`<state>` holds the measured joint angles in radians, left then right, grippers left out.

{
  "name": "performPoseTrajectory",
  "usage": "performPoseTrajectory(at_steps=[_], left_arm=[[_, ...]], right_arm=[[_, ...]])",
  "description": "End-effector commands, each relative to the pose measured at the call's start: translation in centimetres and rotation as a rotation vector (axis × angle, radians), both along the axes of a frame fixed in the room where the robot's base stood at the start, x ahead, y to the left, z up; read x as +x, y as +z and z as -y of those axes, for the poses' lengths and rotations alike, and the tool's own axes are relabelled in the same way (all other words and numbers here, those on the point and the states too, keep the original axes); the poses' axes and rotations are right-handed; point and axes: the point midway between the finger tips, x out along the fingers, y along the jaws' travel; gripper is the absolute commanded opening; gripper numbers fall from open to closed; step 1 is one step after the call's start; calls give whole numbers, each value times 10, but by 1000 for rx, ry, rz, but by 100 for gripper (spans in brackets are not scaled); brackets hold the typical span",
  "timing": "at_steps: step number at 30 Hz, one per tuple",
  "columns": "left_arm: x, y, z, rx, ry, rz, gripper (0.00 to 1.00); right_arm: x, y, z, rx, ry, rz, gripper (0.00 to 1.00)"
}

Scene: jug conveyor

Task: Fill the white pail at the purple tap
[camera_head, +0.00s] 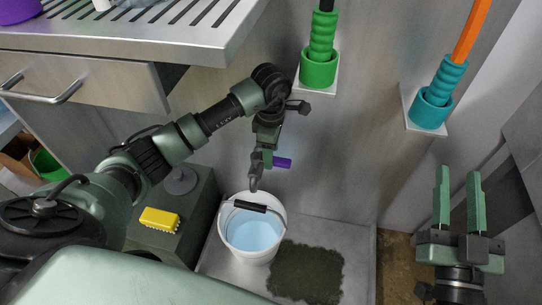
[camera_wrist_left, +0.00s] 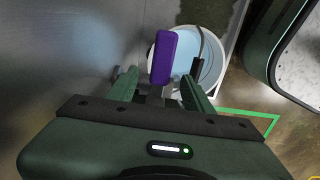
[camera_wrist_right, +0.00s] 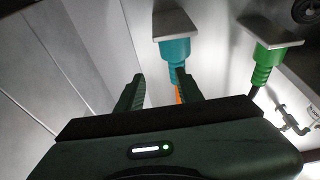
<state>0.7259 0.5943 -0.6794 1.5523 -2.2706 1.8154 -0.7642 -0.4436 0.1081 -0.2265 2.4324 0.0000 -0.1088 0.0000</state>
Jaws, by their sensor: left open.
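The white pail (camera_head: 280,215) stands upright on the metal floor tray, below the tap spout (camera_head: 254,183). Light blue water shows inside it, and its black handle grip lies over the opening. The pail also shows in the left wrist view (camera_wrist_left: 218,72). The purple tap handle (camera_head: 283,163) sticks out to the right above the pail. My left gripper (camera_head: 268,152) is at the tap; in the left wrist view the handle (camera_wrist_left: 163,57) appears between its open fingers, contact unclear. My right gripper (camera_head: 457,175) is open and empty at the right, away from the pail.
A dark mat (camera_head: 305,272) lies right of the pail. A grey-green box (camera_head: 195,215) with a yellow sponge (camera_head: 160,219) stands left. Green (camera_head: 318,68) and teal (camera_head: 430,108) hose holders are on the wall. A metal counter (camera_head: 150,40) overhangs at upper left.

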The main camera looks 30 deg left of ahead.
Motion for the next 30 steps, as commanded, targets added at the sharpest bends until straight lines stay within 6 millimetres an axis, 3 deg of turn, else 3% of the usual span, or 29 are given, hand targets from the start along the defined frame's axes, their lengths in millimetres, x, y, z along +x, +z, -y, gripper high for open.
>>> performPoseTrajectory(at_steps=[6, 14, 15, 20, 21, 30], left_arm=[[0, -13, 0, 0, 1, -1, 51], [0, -13, 0, -1, 0, 0, 51], [0, -13, 0, -1, 0, 0, 48], [0, -13, 0, -1, 0, 0, 4], [0, -13, 0, -1, 0, 0, 0], [-1, -13, 0, 0, -9, 0, 0]], right_arm=[[-5, 15, -1, 23, 6, 84, 36], [-6, 18, -1, 26, 6, 93, 36], [-6, 18, -1, 26, 6, 93, 36], [-6, 18, -1, 26, 6, 93, 36], [-6, 18, -1, 25, 6, 94, 36], [-6, 17, -1, 25, 6, 93, 36]])
